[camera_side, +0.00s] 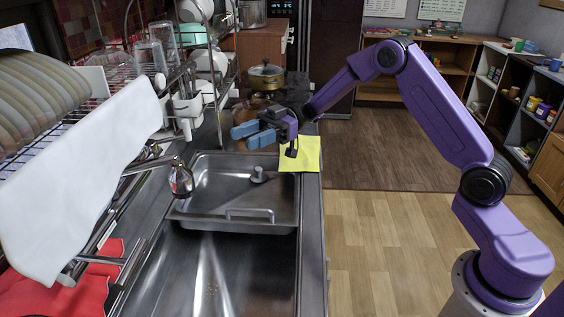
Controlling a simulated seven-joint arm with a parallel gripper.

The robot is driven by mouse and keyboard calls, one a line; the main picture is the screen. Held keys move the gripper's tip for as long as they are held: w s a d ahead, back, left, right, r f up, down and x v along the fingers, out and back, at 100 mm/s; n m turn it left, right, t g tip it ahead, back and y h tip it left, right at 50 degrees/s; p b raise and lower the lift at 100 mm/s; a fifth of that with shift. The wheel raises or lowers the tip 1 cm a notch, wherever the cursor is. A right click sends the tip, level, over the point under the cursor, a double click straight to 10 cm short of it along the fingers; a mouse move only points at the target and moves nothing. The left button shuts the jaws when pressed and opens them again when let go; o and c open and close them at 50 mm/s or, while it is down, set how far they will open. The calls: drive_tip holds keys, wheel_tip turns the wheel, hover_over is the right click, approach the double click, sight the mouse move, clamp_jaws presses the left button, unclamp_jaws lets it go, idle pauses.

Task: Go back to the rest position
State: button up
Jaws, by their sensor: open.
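My gripper (249,136) has blue fingers and is at the end of my purple arm. It hangs above the far end of the sink, near the counter behind it. The two fingers are apart, pointing left, and nothing shows between them. A yellow cloth (308,155) lies on the counter edge, just right of and below the gripper.
A metal sink (215,272) with a tray (225,190) across it lies below the gripper. A dish rack (190,78) with cups and plates stands left, with a white cloth (75,170) hanging in front. A pot (266,76) stands behind. The floor at right is clear.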

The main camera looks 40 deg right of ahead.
drive_tip(key=a+r+m+t+h, duration=0.2)
drive_tip(key=a+r+t+h, duration=0.1)
drive_tip(key=a+t, duration=0.3)
drive_tip(key=s+m+t+h, duration=0.2)
drive_tip(key=s+m+h, duration=0.1)
drive_tip(key=s+h, duration=0.2)
drive_tip(key=s+d+f+g+h, duration=0.2)
drive_tip(key=s+d, duration=0.3)
drive_tip(key=s, duration=0.5)
drive_tip(key=s+d+f+g+h, duration=0.2)
drive_tip(key=s+d+g+h, duration=0.1)
drive_tip(key=s, duration=0.8)
drive_tip(key=s+d+f+g+h, duration=0.2)
drive_tip(key=s+d+f+h, duration=0.1)
drive_tip(key=s+d, duration=0.5)
drive_tip(key=s+h, duration=0.1)
drive_tip(key=s, duration=0.2)
drive_tip(key=shift+g+h, duration=0.3)
drive_tip(key=shift+g, duration=0.1)
